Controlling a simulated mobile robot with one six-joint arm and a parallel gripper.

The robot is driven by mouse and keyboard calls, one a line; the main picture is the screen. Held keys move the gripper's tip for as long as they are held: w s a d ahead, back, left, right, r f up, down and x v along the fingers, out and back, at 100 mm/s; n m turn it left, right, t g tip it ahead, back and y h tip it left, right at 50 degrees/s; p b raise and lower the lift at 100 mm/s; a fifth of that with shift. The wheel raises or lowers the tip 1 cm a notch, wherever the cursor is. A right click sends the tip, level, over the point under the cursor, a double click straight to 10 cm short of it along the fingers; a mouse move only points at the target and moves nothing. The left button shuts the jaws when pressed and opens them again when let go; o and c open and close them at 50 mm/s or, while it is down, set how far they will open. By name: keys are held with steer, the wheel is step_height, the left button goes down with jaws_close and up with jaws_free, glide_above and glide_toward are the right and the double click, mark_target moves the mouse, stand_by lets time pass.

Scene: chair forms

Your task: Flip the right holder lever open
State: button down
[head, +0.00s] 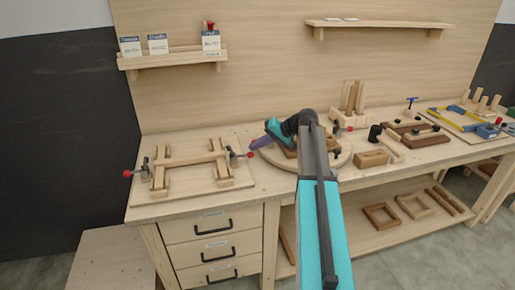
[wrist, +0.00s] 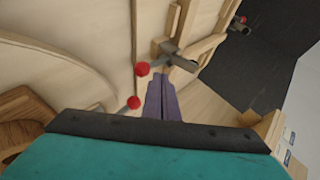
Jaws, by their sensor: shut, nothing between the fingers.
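The right holder (head: 233,157) is a dark metal clamp at the right end of the wooden frame (head: 190,160). Its lever ends in a red knob (head: 250,155) and lies out to the right, toward the round board. In the wrist view, the clamp (wrist: 180,60) and its red knob (wrist: 142,68) show just beyond my fingertips. My gripper (head: 254,143) has purple fingers, which are pressed together and empty in the wrist view (wrist: 163,84). The fingertips are close to the knob; I cannot tell whether they touch. The left holder's red knob (head: 127,173) is at the frame's far end.
A round board (head: 278,158) lies right of the frame, partly hidden by my arm. A second red knob (wrist: 134,102) on a rod is left of my fingers in the wrist view. Drawers (head: 212,225) are under the bench. A small shelf (head: 170,62) with cards hangs above.

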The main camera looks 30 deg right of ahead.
steer(key=b+v, duration=0.2)
steer(key=v, duration=0.9)
steer(key=shift+r, duration=0.1)
stand_by(0.4)
